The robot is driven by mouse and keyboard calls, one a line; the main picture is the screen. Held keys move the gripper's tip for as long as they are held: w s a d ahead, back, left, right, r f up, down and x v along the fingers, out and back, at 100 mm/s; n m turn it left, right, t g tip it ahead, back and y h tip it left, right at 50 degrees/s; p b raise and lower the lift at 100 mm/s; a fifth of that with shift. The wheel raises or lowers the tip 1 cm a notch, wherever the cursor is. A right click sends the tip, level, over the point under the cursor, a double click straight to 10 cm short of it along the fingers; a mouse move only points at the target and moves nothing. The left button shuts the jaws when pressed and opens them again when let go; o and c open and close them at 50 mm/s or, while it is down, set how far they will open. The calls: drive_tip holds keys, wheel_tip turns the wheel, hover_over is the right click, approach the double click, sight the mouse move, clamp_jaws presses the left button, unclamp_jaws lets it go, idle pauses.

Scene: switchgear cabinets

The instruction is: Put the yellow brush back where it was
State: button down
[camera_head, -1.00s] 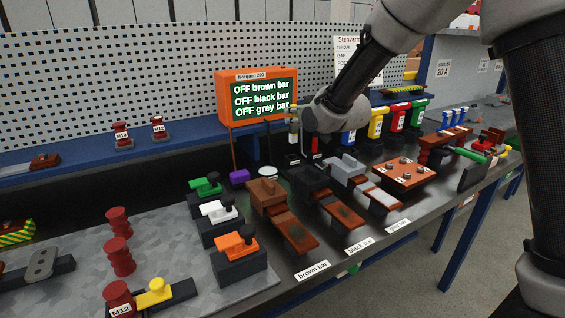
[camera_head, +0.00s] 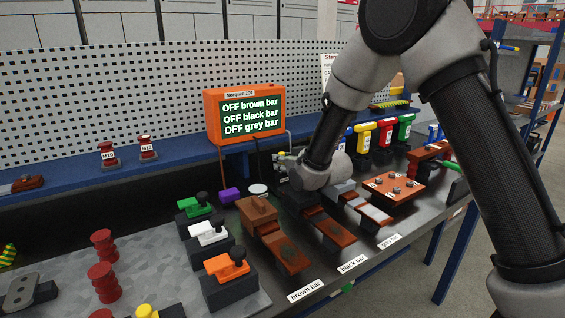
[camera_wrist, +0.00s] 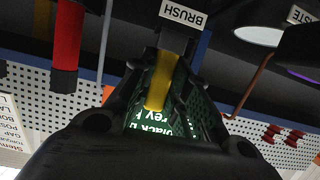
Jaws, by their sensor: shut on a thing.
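In the wrist view, which is turned upside down, the yellow brush (camera_wrist: 160,80) lies between the dark fingers of my gripper (camera_wrist: 168,72). My gripper is shut on it. The far end of the brush points at a dark holder (camera_wrist: 178,38) with a white BRUSH label (camera_wrist: 184,15). I cannot tell whether the brush touches the holder or is in it. In the head view my arm's wrist is low over the bench behind the bars, and it mostly hides the gripper and brush.
An orange display (camera_head: 244,116) stands just behind, reading OFF for the brown, black and grey bars. A red-handled tool (camera_wrist: 67,45) hangs beside the holder. Colored bottles (camera_head: 385,131) stand right of my wrist. Bars (camera_head: 285,252) lie in front. A white round lid (camera_head: 258,189) is to the left.

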drive_tip(key=shift+f, duration=0.15)
drive_tip(key=c, duration=1.4)
unclamp_jaws()
drive_tip(key=shift+o, duration=0.2)
